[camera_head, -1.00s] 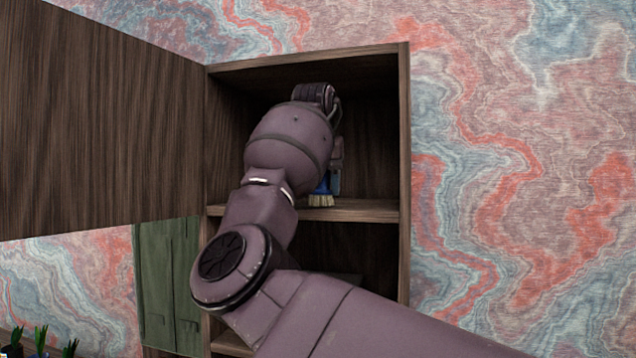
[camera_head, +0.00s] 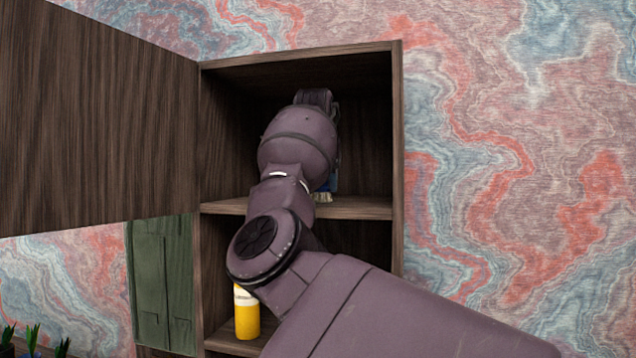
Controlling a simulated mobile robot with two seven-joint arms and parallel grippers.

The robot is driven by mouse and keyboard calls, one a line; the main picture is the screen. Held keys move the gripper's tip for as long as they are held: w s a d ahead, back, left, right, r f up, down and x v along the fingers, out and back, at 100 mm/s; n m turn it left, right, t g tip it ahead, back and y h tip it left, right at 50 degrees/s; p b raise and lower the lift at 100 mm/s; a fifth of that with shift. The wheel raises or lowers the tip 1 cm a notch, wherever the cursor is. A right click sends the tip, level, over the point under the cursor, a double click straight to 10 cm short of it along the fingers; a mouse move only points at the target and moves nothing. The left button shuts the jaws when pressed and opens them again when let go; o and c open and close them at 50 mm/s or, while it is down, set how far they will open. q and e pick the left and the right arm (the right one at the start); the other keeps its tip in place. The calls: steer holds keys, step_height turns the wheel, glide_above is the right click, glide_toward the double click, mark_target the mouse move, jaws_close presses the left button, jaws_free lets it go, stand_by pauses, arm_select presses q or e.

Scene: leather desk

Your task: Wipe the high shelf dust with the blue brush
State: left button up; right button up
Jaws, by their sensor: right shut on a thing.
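The blue brush (camera_head: 323,196) shows only in part, in the upper compartment of the open wooden cabinet, with its pale bristles down at the high shelf (camera_head: 365,208). I cannot tell whether the bristles touch the shelf. My right arm reaches into this compartment and hides most of the brush. My right gripper (camera_head: 333,180) is mostly hidden behind my arm and is shut on the brush. No dust can be made out on the visible part of the shelf. My left gripper is not in view.
The cabinet door (camera_head: 95,120) stands open to the left. A yellow bottle (camera_head: 247,314) with a white top stands in the lower compartment, close to my right arm. The cabinet's right side wall (camera_head: 397,160) bounds the space. Plants (camera_head: 33,338) stand at the lower left.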

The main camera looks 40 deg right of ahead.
steer(key=shift+w+d, duration=0.75)
steer(key=shift+d, duration=0.1)
steer(key=shift+w+a+f, duration=0.1)
steer(key=shift+w+a, duration=0.8)
steer(key=shift+s+a+f+b, duration=0.15)
steer(key=shift+s+a+b, duration=0.25)
steer(key=shift+b, duration=0.3)
steer(key=shift+s+a+b, duration=1)
steer(key=shift+a+b, duration=0.05)
steer(key=shift+a, duration=0.25)
steer(key=shift+s+a+r, duration=0.3)
steer(key=shift+s+a, duration=0.35)
steer(key=shift+a, duration=0.1)
